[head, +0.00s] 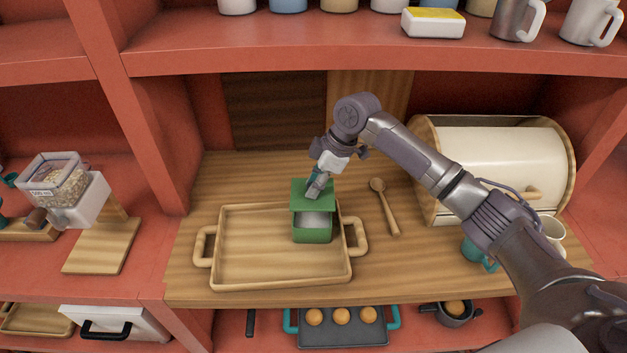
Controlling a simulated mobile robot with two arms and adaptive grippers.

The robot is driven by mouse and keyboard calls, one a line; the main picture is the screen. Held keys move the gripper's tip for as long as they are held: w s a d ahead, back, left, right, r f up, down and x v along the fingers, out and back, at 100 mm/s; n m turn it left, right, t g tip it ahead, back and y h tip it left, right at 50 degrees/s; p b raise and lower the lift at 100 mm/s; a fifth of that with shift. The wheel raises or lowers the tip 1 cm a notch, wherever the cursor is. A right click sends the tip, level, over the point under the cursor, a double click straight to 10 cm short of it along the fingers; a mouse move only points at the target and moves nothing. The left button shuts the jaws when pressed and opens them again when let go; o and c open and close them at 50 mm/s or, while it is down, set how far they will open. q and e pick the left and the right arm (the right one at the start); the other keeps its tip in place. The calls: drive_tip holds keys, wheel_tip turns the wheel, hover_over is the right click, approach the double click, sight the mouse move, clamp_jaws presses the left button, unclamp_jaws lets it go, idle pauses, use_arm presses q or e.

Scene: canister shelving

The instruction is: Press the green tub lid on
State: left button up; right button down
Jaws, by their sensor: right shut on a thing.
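The green tub (312,236) stands upright at the right end of the wooden tray, and its whitish inside shows at the top. The green lid (300,188) is above the back part of the tub, and the front of the opening is uncovered. My right gripper (315,190) comes down from above and is shut on the lid near its middle; the fingertips are small and partly hidden. I cannot tell whether the lid's back edge touches the tub rim. My left gripper is not in view.
The wooden tray (230,279) lies on the counter with free room inside. A wooden spoon (386,208) lies to the right of the tub. A cream bread bin (495,165) stands at the right, with a teal cup (474,250) in front. A red shelf (300,50) overhangs the back.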

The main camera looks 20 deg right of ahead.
drive_tip(key=shift+w+f, duration=0.1)
drive_tip(key=shift+w, duration=0.1)
drive_tip(key=shift+w+f, duration=0.2)
drive_tip(key=shift+f, duration=0.8)
drive_tip(key=shift+s+f, duration=0.1)
drive_tip(key=shift+f, duration=0.25)
wheel_tip(320, 180, down, 4)
drive_tip(key=shift+r+b, duration=0.1)
drive_tip(key=shift+b, duration=0.6)
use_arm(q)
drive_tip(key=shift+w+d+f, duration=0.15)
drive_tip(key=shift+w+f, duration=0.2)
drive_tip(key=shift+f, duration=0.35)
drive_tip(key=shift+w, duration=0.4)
